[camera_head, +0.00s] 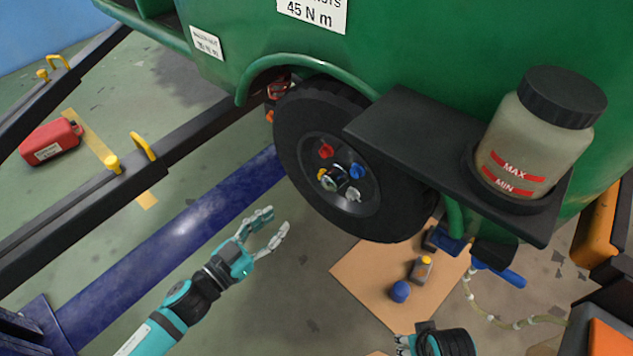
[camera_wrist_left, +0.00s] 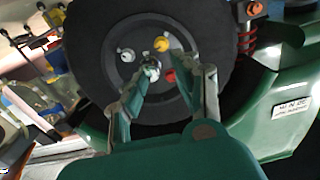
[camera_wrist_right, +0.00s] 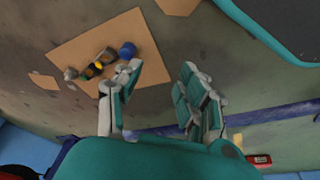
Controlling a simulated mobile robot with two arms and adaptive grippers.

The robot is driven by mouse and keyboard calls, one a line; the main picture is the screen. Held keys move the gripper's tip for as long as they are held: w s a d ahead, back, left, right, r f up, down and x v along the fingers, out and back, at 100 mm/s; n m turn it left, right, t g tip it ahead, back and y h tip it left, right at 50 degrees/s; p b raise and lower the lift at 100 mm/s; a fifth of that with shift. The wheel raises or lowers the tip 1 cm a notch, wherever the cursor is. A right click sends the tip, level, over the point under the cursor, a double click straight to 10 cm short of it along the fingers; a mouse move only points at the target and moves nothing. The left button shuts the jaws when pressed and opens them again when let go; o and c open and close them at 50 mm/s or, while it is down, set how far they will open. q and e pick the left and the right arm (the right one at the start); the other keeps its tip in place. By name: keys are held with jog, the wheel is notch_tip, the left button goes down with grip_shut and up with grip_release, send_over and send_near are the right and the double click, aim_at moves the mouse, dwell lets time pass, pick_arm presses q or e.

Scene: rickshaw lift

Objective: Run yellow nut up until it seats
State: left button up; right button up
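The yellow nut (camera_head: 321,174) is on the wheel's hub face, at the left of the nut circle. It also shows in the left wrist view (camera_wrist_left: 161,44), near the top of the hub. A red nut (camera_head: 325,151), a blue nut (camera_head: 357,170) and a white nut (camera_head: 352,195) surround the metal hub centre (camera_head: 333,183). My left gripper (camera_head: 277,221) is open and empty, left of and below the wheel, pointing toward it. Its fingers (camera_wrist_left: 174,74) are spread in its wrist view. My right gripper (camera_wrist_right: 160,72) is open and empty; in the head view it is cut off at the bottom edge.
A black shelf with a fluid bottle (camera_head: 535,140) juts out right of the tyre (camera_head: 300,115). A cardboard sheet (camera_head: 370,270) on the floor holds a blue cap (camera_head: 400,291) and small parts. A blue beam (camera_head: 180,225) and dark rails lie left. A red can (camera_head: 50,142) stands far left.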

pick_arm(q)
jog(key=b+x, duration=0.1)
jog(key=x, duration=1.2)
jog(key=shift+w+d+f, duration=0.1)
jog(key=shift+w, duration=0.2)
jog(key=shift+w+d, duration=0.35)
jog(key=shift+w, duration=0.1)
pick_arm(e)
notch_tip(320, 180, up, 4)
jog(key=shift+w+r, duration=0.1)
jog(key=shift+r, duration=0.05)
pick_arm(q)
jog(key=shift+c, duration=0.7)
grip_shut()
pick_arm(e)
jog(key=shift+s+d+f, duration=0.1)
jog(key=shift+s+f, duration=0.1)
